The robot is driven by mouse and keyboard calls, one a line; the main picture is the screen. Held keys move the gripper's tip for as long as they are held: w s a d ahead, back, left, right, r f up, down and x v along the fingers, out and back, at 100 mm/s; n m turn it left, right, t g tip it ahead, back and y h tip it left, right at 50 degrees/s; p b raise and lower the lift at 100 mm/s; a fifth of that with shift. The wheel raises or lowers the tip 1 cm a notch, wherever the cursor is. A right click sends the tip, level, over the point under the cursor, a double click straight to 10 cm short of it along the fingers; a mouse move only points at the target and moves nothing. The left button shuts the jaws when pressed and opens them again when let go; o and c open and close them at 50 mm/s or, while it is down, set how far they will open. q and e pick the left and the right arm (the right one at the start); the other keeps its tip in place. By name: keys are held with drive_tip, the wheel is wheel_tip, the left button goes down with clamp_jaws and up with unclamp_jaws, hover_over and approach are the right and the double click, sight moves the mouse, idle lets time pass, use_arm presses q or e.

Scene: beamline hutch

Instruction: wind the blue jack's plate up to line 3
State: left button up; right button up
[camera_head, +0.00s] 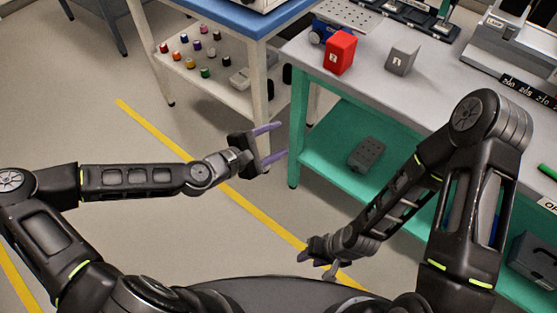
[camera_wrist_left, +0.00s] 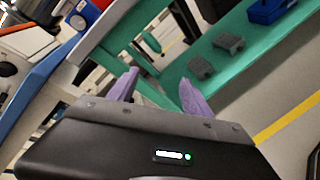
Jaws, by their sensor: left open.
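The blue jack (camera_head: 323,32) stands near the left end of the grey bench top in the head view, behind a red block. A perforated light grey plate (camera_head: 350,14) is at its top. Its line marks are too small to read. My left gripper (camera_head: 275,144) is open and empty, in front of and below the jack, beside the bench's green leg; its two purple fingers also show in the left wrist view (camera_wrist_left: 160,80). My right gripper (camera_head: 304,256) is low near my base, apart from the jack; its fingers overlap in view.
The green lower shelf (camera_head: 335,150) holds a dark grey box (camera_head: 367,153). A white cart (camera_head: 215,65) with several small coloured bottles stands left. The floor between is clear.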

use_arm(q)
drive_tip(key=s+f, duration=0.1)
drive_tip(key=s+d+f+m+g, duration=0.1)
drive_tip(key=f, duration=0.1)
drive_tip(key=s+f+m, duration=0.1)
drive_tip(key=shift+d+f+b, duration=0.2)
drive_tip(key=shift+f+b, duration=0.05)
drive_tip(key=shift+b, duration=0.05)
use_arm(e)
drive_tip(key=shift+f, duration=0.4)
use_arm(q)
drive_tip(key=shift+w+r, duration=0.1)
